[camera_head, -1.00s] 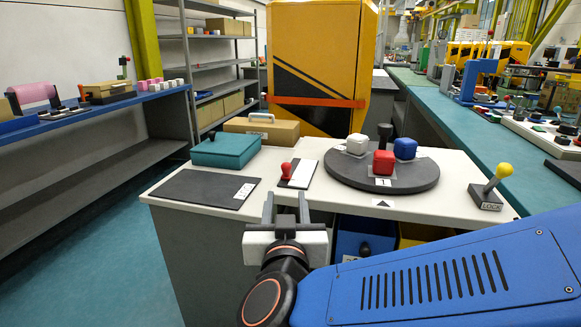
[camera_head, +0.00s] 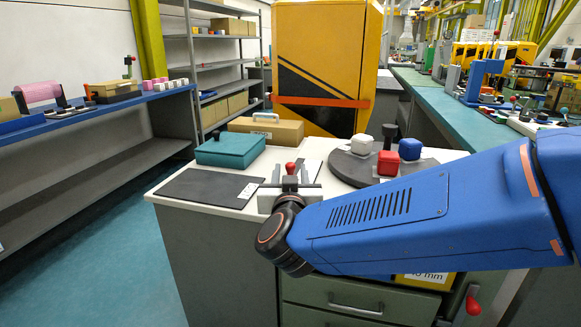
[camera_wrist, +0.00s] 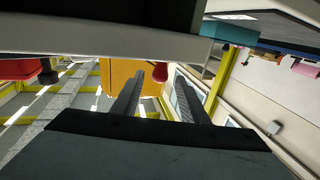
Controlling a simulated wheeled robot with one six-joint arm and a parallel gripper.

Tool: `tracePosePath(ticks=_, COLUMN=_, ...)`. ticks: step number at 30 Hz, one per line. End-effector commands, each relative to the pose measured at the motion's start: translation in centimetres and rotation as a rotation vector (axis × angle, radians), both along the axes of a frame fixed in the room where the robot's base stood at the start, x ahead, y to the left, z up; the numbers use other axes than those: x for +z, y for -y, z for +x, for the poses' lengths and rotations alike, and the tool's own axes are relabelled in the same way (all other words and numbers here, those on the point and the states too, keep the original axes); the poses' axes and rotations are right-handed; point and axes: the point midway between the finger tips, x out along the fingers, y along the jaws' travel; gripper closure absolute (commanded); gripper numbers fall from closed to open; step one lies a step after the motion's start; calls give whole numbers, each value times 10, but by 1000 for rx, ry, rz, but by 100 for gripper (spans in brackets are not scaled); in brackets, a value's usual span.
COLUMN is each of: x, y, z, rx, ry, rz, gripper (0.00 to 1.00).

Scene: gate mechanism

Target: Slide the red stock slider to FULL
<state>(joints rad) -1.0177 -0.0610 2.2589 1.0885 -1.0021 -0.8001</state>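The red stock slider knob (camera_head: 291,168) stands on a narrow track plate (camera_head: 309,167) with a light right half, on the white-topped bench. My gripper (camera_head: 290,177) is in front of the knob at about bench-top height, with its fingers apart. In the head view the knob shows between the fingertips. In the wrist view, my gripper (camera_wrist: 159,78) is open and the red knob (camera_wrist: 160,74) shows in the gap near the tips. I cannot tell whether the knob is between the fingers or just beyond them. The plate's lettering is not readable.
A dark turntable (camera_head: 350,166) with white, red and blue blocks is to the right, partly behind my arm. A teal box (camera_head: 230,150), a black mat (camera_head: 205,187) and a cardboard box (camera_head: 265,130) lie left and behind. Below are drawers (camera_head: 345,300) and another red handle (camera_head: 473,305).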

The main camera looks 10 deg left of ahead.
Motion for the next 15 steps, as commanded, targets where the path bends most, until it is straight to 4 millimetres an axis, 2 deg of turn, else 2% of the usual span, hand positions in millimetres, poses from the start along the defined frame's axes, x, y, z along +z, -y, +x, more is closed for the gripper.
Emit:
tracePosePath(ticks=6, x=-1, y=-4, z=27, rx=-2, ry=-1, rz=0, gripper=60)
tracePosePath(ticks=15, x=0, y=-6, z=36, rx=1, ry=0, rz=0, gripper=60)
